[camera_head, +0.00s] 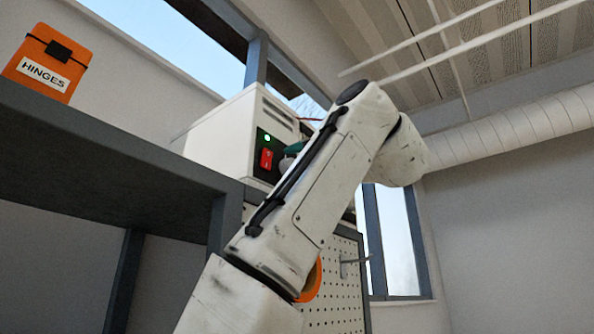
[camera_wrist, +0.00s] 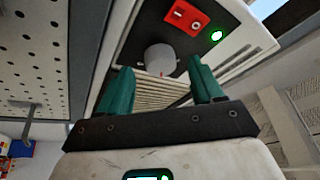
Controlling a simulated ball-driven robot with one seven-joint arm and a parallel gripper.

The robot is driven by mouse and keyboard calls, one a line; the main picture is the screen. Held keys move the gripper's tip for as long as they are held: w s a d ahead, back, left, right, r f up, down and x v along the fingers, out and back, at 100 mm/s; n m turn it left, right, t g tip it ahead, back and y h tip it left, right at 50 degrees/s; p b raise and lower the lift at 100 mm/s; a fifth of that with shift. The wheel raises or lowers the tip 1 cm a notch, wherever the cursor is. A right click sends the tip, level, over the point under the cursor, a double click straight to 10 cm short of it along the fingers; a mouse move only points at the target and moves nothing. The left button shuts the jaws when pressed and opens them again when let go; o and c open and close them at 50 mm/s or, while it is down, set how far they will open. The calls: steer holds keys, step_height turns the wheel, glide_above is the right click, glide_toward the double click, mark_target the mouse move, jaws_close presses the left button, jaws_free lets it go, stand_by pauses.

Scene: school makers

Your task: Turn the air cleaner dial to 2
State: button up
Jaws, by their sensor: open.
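The air cleaner (camera_head: 224,128) is a white box with a black front panel, standing on the grey shelf. In the wrist view its grey round dial (camera_wrist: 160,58) shows a small red mark at the edge nearest my gripper. I cannot read any numbers around the dial. My gripper (camera_wrist: 161,74) is open, with one teal finger on each side of the dial in the picture. The fingertips appear short of the dial, with no clear contact.
A red switch (camera_wrist: 186,17) and a lit green lamp (camera_wrist: 216,36) sit beside the dial. An orange box labelled HINGES (camera_head: 48,62) stands on the grey shelf (camera_head: 95,150) at left. A pegboard (camera_head: 335,290) with a hook is below the air cleaner.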

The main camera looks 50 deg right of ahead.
steer(key=b+v, duration=0.3)
steer(key=v, duration=0.6)
steer(key=shift+w, duration=0.1)
stand_by(0.3)
